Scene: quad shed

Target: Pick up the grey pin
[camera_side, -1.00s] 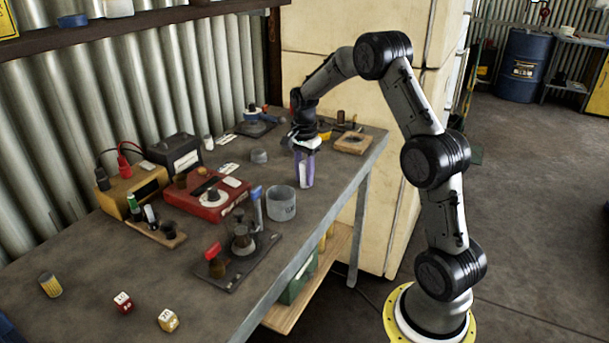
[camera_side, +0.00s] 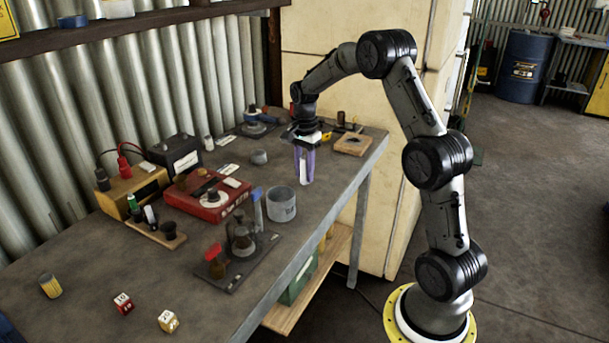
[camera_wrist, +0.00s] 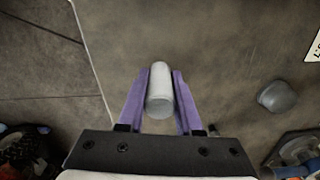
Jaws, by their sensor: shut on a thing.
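The grey pin (camera_wrist: 160,92) is a pale grey cylinder. In the wrist view it sits between the two purple fingers of my gripper (camera_wrist: 158,88), which are shut on it from both sides. In the side view my gripper (camera_side: 304,168) points down over the right part of the workbench, near its front edge. The pin (camera_side: 304,170) shows there as a pale upright strip between the purple fingers. I cannot tell whether its lower end touches the bench.
A grey cup (camera_side: 281,205) stands to the left of my gripper, with a small grey knob (camera_side: 259,157) behind it. A wooden block (camera_side: 352,144) lies to the right. A red device (camera_side: 207,196) and a dark plate with fittings (camera_side: 238,262) stand farther left.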

